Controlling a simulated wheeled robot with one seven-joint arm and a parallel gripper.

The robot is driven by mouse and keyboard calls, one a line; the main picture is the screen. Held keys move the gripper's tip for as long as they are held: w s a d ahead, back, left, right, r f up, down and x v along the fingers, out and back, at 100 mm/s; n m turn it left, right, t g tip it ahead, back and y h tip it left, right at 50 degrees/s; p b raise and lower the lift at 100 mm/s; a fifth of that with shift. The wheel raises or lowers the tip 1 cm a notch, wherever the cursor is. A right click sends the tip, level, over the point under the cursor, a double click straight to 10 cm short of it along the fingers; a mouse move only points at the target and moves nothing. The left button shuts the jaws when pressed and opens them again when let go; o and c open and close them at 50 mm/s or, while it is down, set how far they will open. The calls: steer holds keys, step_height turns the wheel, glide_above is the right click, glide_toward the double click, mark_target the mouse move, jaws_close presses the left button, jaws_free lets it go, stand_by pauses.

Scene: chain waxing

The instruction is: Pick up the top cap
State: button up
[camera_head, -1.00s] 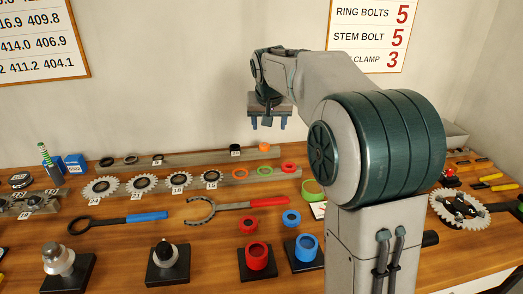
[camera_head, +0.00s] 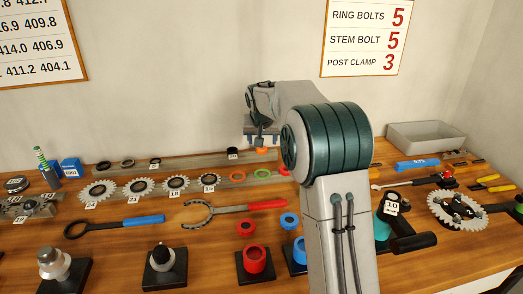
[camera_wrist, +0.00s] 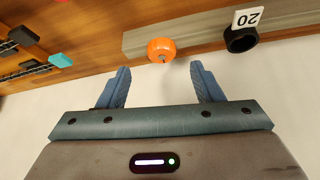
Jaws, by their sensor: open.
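A small orange cap (camera_head: 262,150), which looks like the top cap, sits on the grey rear rail (camera_head: 198,158) at the back of the bench. In the wrist view the orange cap (camera_wrist: 161,48) lies between and just beyond the two blue fingers. My gripper (camera_wrist: 160,72) is open and empty, with a finger on either side of the cap's line. In the head view my gripper (camera_head: 262,138) hangs just above the cap; contact cannot be told.
A black ring with a "20" tag (camera_wrist: 240,38) sits beside the cap on the rail. Toothed sprockets (camera_head: 175,183), orange and green rings (camera_head: 262,174) and a red-handled wrench (camera_head: 260,206) lie nearer. The wall stands close behind. A grey tray (camera_head: 428,137) is at the right.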

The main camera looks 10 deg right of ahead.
mark_target(262, 150)
steer(key=x, duration=0.4)
steer(key=shift+a+f, duration=0.1)
steer(key=shift+f, duration=0.05)
steer(key=c, duration=1.1)
steer(key=shift+o, duration=0.2)
